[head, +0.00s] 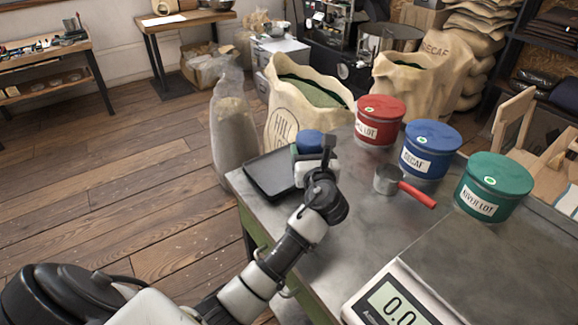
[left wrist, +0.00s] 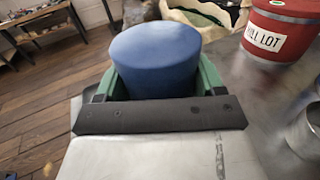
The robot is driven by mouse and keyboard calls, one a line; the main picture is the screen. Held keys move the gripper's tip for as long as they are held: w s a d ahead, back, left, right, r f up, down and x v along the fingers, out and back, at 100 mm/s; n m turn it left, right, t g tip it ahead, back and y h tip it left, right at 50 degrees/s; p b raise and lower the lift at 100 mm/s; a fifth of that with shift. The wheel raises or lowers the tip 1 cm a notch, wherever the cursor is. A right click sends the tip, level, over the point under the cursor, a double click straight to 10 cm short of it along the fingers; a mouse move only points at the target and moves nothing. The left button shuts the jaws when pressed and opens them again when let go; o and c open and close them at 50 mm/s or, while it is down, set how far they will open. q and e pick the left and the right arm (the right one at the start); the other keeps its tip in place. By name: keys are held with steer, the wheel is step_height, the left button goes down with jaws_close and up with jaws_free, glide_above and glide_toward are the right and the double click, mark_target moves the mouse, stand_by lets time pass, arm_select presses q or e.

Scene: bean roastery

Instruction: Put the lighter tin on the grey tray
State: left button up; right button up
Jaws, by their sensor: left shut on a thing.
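A small plain blue tin (head: 309,138) is held in my left gripper (head: 311,153), whose green fingers are shut on its two sides. In the left wrist view the blue tin (left wrist: 156,58) stands upright between the fingers. The dark grey tray (head: 268,180) lies on the metal table's far left corner. The gripper and tin are at the tray's right far end. I cannot tell whether the tin is above the tray, touching it or just beside it. My right gripper is not in view.
Red (head: 379,121), blue (head: 430,150) and green (head: 493,187) labelled tubs stand along the table's far right side. A scoop with a red handle (head: 416,194) lies before them. A scale (head: 404,302) is at the front. Bean sacks (head: 300,100) stand behind the table.

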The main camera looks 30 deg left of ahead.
mark_target(305, 142)
arm_select(q)
steer(key=w+d+r+n+g+y+b, duration=0.1)
steer(key=w+d+r+n+g+y, duration=0.25)
steer(key=w+r, duration=0.6)
steer(key=shift+g, duration=0.25)
steer(key=s+a+f, duration=0.1)
steer(key=s+f, duration=0.1)
steer(key=s, duration=0.1)
steer(key=s+a+f+p, duration=0.1)
steer(key=s+a+f, duration=0.1)
steer(key=s, duration=0.1)
steer(key=s+a+f, duration=0.1)
steer(key=s+f, duration=0.1)
steer(key=s, duration=0.2)
steer(key=shift+a+f+p, duration=0.3)
steer(key=shift+a+f, duration=0.05)
steer(key=shift+a, duration=0.05)
steer(key=shift+s+a+f, duration=0.1)
steer(key=shift+s+f, duration=0.05)
steer(key=shift+f, duration=2.05)
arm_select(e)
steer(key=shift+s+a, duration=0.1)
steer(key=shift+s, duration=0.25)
arm_select(q)
steer(key=shift+f, duration=0.1)
steer(key=shift+f, duration=0.5)
steer(key=o, duration=1)
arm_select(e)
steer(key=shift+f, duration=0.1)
